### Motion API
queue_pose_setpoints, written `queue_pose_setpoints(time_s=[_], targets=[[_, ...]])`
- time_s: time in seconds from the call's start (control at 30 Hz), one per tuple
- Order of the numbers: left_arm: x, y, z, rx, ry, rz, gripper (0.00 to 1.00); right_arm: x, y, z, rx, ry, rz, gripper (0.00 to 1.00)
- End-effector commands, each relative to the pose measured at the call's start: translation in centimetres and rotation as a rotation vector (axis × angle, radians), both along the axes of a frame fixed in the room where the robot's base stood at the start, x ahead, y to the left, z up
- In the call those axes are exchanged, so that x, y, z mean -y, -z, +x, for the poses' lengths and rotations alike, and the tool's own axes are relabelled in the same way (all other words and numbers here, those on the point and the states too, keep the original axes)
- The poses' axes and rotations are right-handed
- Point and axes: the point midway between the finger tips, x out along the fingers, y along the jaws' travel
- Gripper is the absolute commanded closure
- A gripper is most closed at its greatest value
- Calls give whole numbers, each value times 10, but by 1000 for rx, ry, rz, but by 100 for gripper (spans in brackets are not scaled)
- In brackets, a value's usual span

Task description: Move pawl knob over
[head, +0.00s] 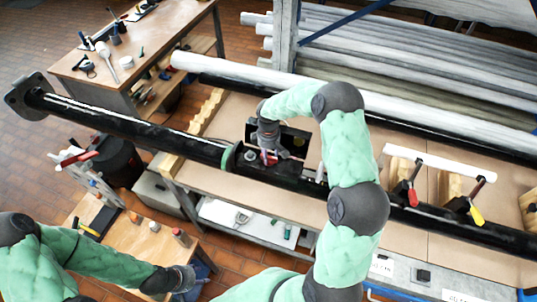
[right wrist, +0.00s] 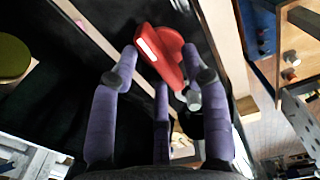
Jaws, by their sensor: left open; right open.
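A red part with a white stripe, which looks like the pawl knob (right wrist: 165,55), is just ahead of my right gripper (right wrist: 163,68) in the right wrist view. The purple fingers are apart around its near end, and I cannot tell whether they touch it. In the head view my right gripper (head: 268,150) is over the dark block on the black mast (head: 180,145), with a bit of red below it. The wrist hides most of the knob there. My left gripper (head: 186,279) is low at the lower left, away from the mast and holding nothing visible.
A red-tipped lever (head: 412,196) and a yellow-tipped lever (head: 476,214) stand along the mast to the right. A white tube (head: 440,163) lies behind them. A small wooden table (head: 140,245) is near my left gripper. A workbench with tools (head: 135,50) is at the back left.

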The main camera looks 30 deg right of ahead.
Motion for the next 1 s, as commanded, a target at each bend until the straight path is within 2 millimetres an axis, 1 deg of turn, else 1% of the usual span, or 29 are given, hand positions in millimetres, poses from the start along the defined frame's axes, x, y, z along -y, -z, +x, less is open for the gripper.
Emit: queue_pose_setpoints(time_s=[0.13, 0.4, 0.43, 0.47, 0.5, 0.57, 0.6, 0.83, 1.0], targets=[[0, 0, 0, 0, 0, 0, 54, 0, 7, 0, 0, 1, 0, 54], [0, 0, 0, 0, 0, 0, 54, 0, 8, 0, 0, 1, 0, 54], [0, 0, 0, 0, 0, 0, 54, 0, 8, 0, 0, 1, 0, 59], [0, 0, 0, 0, 0, 0, 54, 0, 8, 0, 0, 1, 0, 68], [0, 0, 0, 0, 0, 0, 54, 0, 8, 0, 0, 1, 0, 79], [0, 0, 0, 0, 0, 0, 54, 0, 8, 0, 0, 1, 0, 96], [0, 0, 0, 0, 0, 0, 54, 0, 8, 0, 0, 1, 0, 100], [0, 0, 0, 0, 0, 0, 54, 0, 8, 0, 1, 5, 1, 100], [0, 5, 0, 0, 0, 0, 54, 0, 9, 0, 1, 43, 0, 100]])
